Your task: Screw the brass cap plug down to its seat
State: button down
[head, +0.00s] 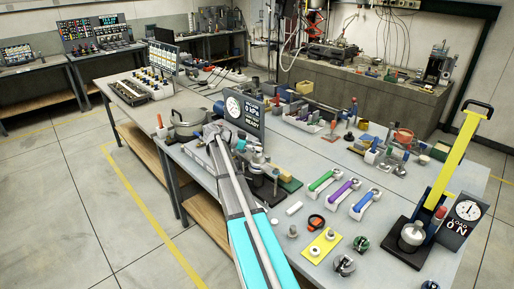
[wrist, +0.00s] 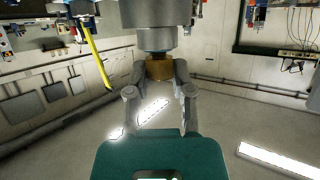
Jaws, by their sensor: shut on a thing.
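In the wrist view the picture is upside down, with ceiling lights at the bottom. My gripper (wrist: 159,71) has its two grey fingers on either side of the brass cap plug (wrist: 158,69) and is shut on it. The plug meets a grey stepped cylinder (wrist: 157,38) directly above it in the picture and looks in line with it. The thread and seat are hidden, so I cannot tell how deep the plug sits. In the head view my arm reaches over the bench, and the plug cannot be made out there.
A round gauge panel (head: 243,111) stands close to my arm. Green, purple and blue-handled tools (head: 343,193), a yellow plate (head: 322,245) and small fittings lie to the right. A yellow lever press (head: 452,160) stands at the right end. The floor at left is clear.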

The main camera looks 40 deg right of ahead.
jog(key=shift+f+m+g, duration=0.1)
jog(key=shift+m+g, duration=0.2)
jog(key=shift+g, duration=0.1)
dwell(0.6)
jog(key=shift+w+d+m+g+y, duration=0.15)
jog(key=shift+w+m+g+y, duration=0.1)
jog(key=shift+m+g+y, duration=0.7)
jog(key=shift+s+m+g+y, duration=0.15)
jog(key=shift+m+g+y, duration=0.4)
jog(key=shift+m, duration=0.2)
jog(key=shift+c, duration=2.1)
grip_release()
